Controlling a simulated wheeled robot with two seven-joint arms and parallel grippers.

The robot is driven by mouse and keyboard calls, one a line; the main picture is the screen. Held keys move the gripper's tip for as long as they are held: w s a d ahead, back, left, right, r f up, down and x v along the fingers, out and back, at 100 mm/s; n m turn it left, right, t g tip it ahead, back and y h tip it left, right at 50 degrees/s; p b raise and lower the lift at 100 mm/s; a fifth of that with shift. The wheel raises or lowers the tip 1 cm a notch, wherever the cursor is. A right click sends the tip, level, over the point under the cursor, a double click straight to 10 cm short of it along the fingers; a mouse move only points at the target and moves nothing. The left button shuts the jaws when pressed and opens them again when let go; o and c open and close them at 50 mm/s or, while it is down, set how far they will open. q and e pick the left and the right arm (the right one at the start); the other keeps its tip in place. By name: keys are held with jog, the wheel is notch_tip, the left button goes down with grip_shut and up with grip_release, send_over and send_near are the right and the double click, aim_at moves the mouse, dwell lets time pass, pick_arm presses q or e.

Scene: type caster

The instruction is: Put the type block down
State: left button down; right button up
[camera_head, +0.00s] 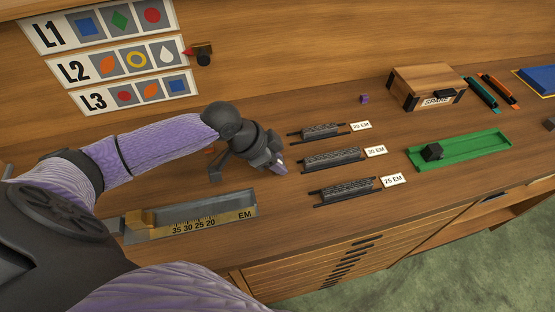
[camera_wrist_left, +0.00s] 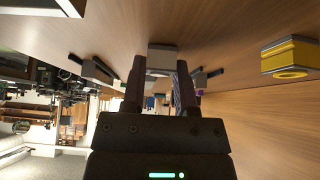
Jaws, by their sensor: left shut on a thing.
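My left gripper (camera_head: 276,168) hangs over the bench, just left of the middle rack. It is shut on a small block, taken to be the type block, whose purplish grey end (camera_head: 282,171) shows at the fingertips. In the left wrist view a pale grey block (camera_wrist_left: 161,58) shows between the tips of the two dark fingers (camera_wrist_left: 159,82). Most of the held block is hidden, and I cannot tell whether it touches the bench. Three dark racks of type stand to the right, labelled 20 EM (camera_head: 320,131), 30 EM (camera_head: 333,158) and 25 EM (camera_head: 346,189). My right gripper is out of view.
A brass gauge marked EM (camera_head: 243,212) lies at the front left. A green tray (camera_head: 480,148) with a dark block (camera_head: 432,152) is at the right. A wooden box (camera_head: 427,84) and a small purple cube (camera_head: 364,98) stand farther back. Symbol boards (camera_head: 130,62) lean at the back left.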

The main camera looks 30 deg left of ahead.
pick_arm(q)
jog(key=shift+c, duration=1.9)
grip_release()
jog(key=shift+f, duration=0.1)
